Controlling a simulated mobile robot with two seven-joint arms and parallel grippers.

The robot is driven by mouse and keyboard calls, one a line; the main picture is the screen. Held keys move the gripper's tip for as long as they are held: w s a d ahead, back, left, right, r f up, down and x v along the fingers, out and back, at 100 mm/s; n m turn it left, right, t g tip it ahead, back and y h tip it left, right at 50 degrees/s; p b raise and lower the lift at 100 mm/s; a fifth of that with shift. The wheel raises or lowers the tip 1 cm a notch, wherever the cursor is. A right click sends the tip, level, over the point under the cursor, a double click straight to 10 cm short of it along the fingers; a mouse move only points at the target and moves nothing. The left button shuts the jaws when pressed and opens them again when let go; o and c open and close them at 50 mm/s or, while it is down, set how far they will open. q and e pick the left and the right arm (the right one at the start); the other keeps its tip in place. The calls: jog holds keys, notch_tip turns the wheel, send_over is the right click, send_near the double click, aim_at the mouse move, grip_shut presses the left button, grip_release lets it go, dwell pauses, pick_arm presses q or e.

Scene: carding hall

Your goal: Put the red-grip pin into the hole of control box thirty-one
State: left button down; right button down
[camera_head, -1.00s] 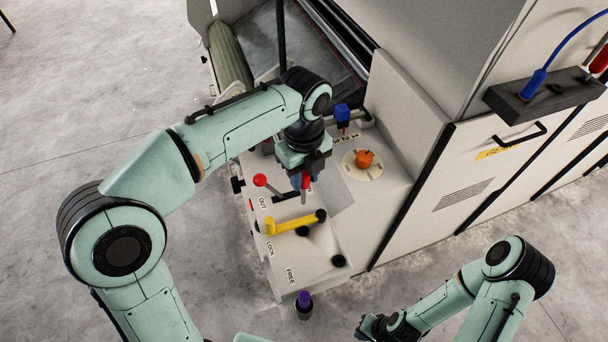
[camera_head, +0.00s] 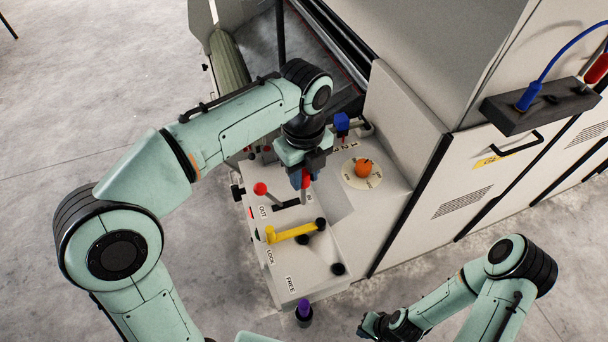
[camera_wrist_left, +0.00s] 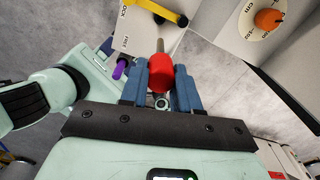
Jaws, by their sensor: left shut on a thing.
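My left gripper (camera_head: 303,176) is shut on the red-grip pin, whose red grip (camera_wrist_left: 161,75) sits between the blue fingers in the left wrist view. Its grey shaft sticks out beyond the fingertips. In the head view the pin (camera_head: 306,182) is over the cream control box (camera_head: 320,285), beside the red-knobbed lever. I cannot read a box number. My right gripper (camera_head: 371,326) is low in the picture, away from the box; its jaws are unclear.
A yellow handle (camera_head: 293,232) and a red-ball lever (camera_head: 260,188) stand on the box. A purple-grip piece (camera_head: 303,307) is at the front edge. Machine panels rise at the right; floor is open at left.

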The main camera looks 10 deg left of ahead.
pick_arm(q)
jog(key=shift+s+r, duration=0.15)
jog(key=shift+r, duration=1.95)
jog(key=shift+f, duration=0.1)
pick_arm(e)
jog(key=shift+s+f, duration=0.1)
jog(key=shift+s, duration=0.05)
